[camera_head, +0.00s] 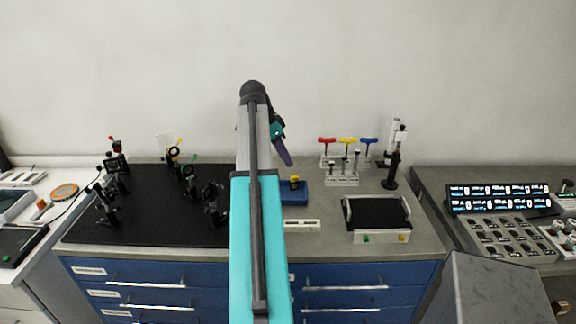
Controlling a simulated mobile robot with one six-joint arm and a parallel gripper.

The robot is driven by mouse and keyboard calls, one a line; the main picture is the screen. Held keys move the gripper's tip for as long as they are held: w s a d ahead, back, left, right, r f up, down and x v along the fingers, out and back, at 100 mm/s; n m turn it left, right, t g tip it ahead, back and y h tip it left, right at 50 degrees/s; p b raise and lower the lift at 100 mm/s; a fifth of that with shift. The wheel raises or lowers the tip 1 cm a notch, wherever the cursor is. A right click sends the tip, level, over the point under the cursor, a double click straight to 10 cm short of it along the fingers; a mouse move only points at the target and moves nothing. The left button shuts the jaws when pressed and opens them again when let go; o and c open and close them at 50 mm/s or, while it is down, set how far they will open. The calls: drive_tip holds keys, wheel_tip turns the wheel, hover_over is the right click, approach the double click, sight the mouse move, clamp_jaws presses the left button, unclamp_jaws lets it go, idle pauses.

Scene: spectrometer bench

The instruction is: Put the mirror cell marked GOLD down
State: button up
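My gripper (284,152) hangs beyond the far end of my arm, above the back of the grey bench. It is seen small and nearly edge-on, so I cannot tell whether its fingers are open or shut, or whether they hold anything. No GOLD marking can be read in this view, so I cannot pick out the mirror cell. A blue block (295,198) stands on the bench below my gripper, with a small black and yellow part (294,183) on it. My arm hides the bench left of the block.
A black breadboard (148,233) with several optic mounts lies at left. A white rack (342,181), with red, yellow and blue T-handled tools behind it, stands right of the blue block. A black-topped tray (377,213) is at front right. Bare bench (321,206) lies between.

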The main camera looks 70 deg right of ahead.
drive_tip(key=shift+v, duration=0.9)
drive_tip(key=shift+w, duration=0.1)
